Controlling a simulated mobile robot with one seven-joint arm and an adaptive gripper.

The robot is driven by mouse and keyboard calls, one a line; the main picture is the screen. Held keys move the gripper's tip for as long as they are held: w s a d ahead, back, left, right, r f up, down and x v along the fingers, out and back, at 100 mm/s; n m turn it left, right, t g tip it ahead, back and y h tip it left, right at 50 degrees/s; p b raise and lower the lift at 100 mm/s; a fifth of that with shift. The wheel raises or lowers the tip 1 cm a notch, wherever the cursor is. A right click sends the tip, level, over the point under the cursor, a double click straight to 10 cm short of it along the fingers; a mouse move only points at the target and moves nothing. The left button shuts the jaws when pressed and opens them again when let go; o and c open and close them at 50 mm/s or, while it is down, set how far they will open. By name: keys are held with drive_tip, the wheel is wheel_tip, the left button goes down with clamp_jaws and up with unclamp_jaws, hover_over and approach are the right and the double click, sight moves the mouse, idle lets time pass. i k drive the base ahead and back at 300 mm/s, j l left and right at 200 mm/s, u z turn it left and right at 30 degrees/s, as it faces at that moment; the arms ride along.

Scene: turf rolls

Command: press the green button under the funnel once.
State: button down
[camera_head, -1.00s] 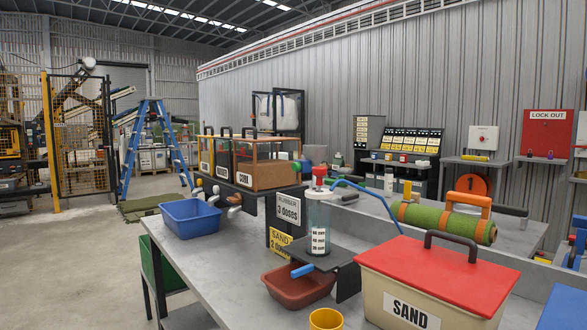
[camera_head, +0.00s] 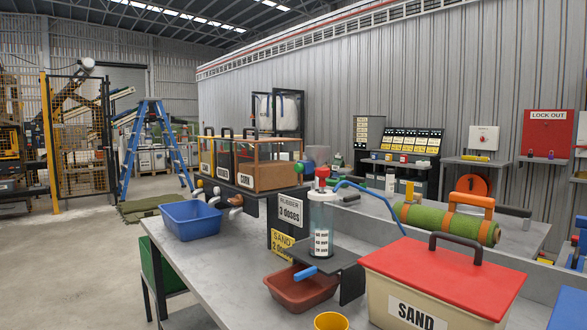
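I cannot make out a green button under a funnel for certain. A clear dosing cylinder (camera_head: 321,222) with a red cap stands upright on a dark bracket at the middle of the bench, with a blue lever (camera_head: 305,273) below it. A brown-red tray (camera_head: 302,290) sits underneath. A small green piece (camera_head: 306,168) shows just behind the cylinder's cap, too small to identify. My gripper is not in this view.
The grey bench (camera_head: 215,265) also holds a blue bin (camera_head: 191,221), a red-lidded sand box (camera_head: 445,275) and a yellow cup (camera_head: 331,320). Cork and other bins (camera_head: 270,168) stand behind. A green turf roll (camera_head: 448,222) lies at right. Floor at left is largely clear.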

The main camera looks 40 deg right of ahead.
sight(298, 168)
drive_tip(key=i+j, duration=0.1)
drive_tip(key=i, duration=0.35)
drive_tip(key=z, duration=1.6)
